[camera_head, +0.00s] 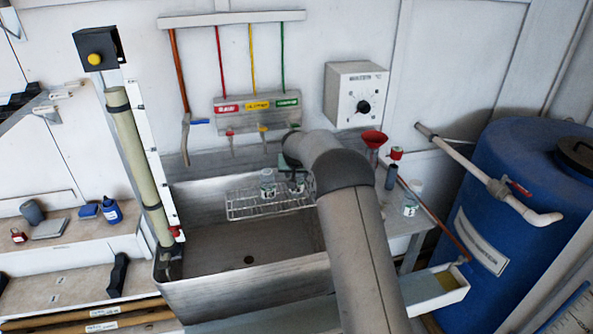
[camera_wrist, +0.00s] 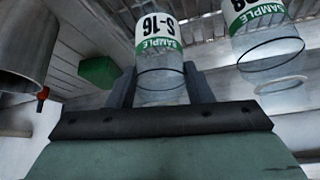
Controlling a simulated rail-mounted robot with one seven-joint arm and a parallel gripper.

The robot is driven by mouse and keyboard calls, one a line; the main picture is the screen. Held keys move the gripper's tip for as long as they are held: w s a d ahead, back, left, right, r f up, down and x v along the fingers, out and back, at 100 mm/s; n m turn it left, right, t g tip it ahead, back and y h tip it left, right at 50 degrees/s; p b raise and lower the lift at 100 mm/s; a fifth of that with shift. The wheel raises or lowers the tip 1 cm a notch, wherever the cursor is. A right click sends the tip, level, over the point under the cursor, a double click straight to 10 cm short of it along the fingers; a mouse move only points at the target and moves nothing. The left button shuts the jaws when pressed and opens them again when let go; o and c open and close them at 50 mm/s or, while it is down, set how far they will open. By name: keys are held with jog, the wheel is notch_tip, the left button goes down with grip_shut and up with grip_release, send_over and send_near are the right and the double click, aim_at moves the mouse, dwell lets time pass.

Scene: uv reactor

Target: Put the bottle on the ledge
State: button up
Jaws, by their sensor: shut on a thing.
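My gripper (camera_wrist: 160,88) is shut on a clear bottle (camera_wrist: 160,58) with a white and green label reading SAMPLE S-16, between its two fingers. In the head view my gripper (camera_head: 300,181) is at the wire rack over the sink, mostly hidden by my arm. A second clear bottle (camera_wrist: 268,38) with a like label is to the right in the wrist view; in the head view a bottle (camera_head: 267,184) stands on the rack left of my gripper. I cannot tell whether the held bottle touches the rack. A grey ledge (camera_head: 397,222) lies right of the sink.
The wire rack (camera_head: 245,208) spans the metal sink (camera_head: 205,292). A labelled bottle (camera_head: 411,203), a red funnel (camera_head: 374,139) and a grey cylinder (camera_head: 391,176) are on the right. A blue barrel (camera_head: 520,180) with a pipe stands beyond. A tall tube (camera_head: 140,165) rises at the sink's left.

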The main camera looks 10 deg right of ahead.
jog(key=shift+f, duration=0.1)
jog(key=shift+f+b, duration=0.15)
jog(key=shift+b, duration=0.2)
jog(key=o, duration=1)
jog(key=shift+r, duration=0.2)
jog(key=shift+r+p, duration=0.25)
jog(key=shift+p, duration=0.05)
jog(key=b+v, duration=0.2)
jog(key=v, duration=0.9)
jog(key=s+r+n+g, duration=0.1)
jog(key=s+r+g, duration=0.1)
jog(key=s, duration=1.8)
jog(key=s+f+g, duration=0.1)
jog(key=s+f, duration=0.1)
jog(key=s, duration=0.7)
jog(key=s+f+n+g, duration=0.1)
jog(key=s+f, duration=0.1)
jog(key=s, duration=0.8)
jog(key=s+d+f+g+y, duration=0.1)
jog(key=s+f+g, duration=0.1)
jog(key=s, duration=0.8)
